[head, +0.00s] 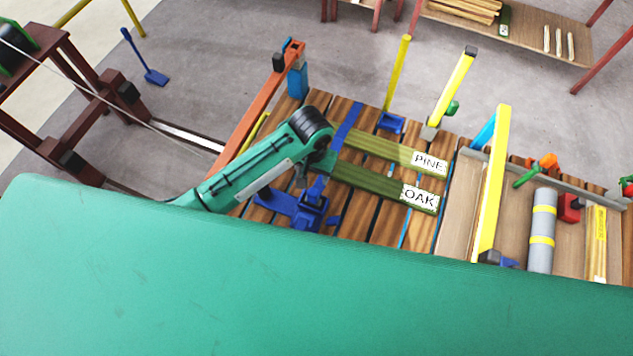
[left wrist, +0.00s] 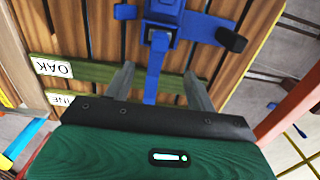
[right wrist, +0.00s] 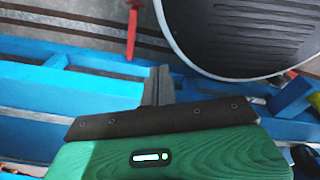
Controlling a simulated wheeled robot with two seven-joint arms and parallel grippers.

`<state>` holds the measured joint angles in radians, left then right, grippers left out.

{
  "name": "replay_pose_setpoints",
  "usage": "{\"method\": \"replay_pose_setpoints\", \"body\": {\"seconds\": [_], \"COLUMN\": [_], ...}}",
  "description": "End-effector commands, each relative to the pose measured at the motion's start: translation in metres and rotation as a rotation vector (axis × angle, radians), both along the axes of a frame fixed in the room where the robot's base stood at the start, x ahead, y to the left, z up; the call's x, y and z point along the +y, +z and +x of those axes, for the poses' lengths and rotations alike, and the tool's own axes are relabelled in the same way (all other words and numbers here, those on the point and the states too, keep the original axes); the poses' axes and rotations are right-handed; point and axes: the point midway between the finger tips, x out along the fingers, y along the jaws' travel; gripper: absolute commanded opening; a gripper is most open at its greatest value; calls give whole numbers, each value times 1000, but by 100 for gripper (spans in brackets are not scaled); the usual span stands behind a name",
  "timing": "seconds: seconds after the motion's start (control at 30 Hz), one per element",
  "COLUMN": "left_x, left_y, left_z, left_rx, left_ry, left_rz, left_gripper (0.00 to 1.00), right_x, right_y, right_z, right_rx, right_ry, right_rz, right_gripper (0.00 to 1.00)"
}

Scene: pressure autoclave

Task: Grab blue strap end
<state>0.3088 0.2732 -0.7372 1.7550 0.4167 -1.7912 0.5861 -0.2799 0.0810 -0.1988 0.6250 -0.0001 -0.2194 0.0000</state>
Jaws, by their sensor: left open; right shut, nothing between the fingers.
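A blue strap (head: 346,125) runs across the slatted wooden deck and over two green boards to a blue buckle (head: 308,212). The buckle also shows in the left wrist view (left wrist: 163,18). A blue piece with a dark tip (left wrist: 232,40) sticks out beside the buckle; I cannot tell whether it is the strap's end. My left gripper (left wrist: 157,78) is open above the boards. In its wrist view the strap passes between its fingers, which are not closed on it. My right gripper (right wrist: 158,85) is shut and empty, away from the strap.
The boards are labelled PINE (head: 385,151) and OAK (head: 375,184). A blue frame (right wrist: 60,88) and a large dark round opening (right wrist: 245,30) are near my right gripper.

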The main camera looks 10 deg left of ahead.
Motion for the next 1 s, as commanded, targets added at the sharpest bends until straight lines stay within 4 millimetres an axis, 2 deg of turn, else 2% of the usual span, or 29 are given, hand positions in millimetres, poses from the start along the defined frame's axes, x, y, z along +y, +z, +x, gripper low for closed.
{"method": "replay_pose_setpoints", "body": {"seconds": [0.17,0.3,0.43,0.57,0.8,1.0], "left_x": [1,0,0,0,0,0], "left_y": [-22,-50,-71,-82,-95,-119], "left_z": [-1,-1,0,0,0,1], "left_rx": [5,5,3,2,2,2], "left_ry": [3,1,1,1,1,1], "left_rz": [4,3,3,2,2,2], "left_gripper": [56,56,56,56,56,56], "right_x": [4,4,3,3,2,0], "right_y": [6,11,14,15,25,35], "right_z": [-6,-27,-40,-36,-11,-14], "right_rx": [7,32,49,45,12,16], "right_ry": [-1,-1,0,1,1,1], "right_rz": [4,3,3,2,2,0], "right_gripper": [0,0,0,0,0,0]}}
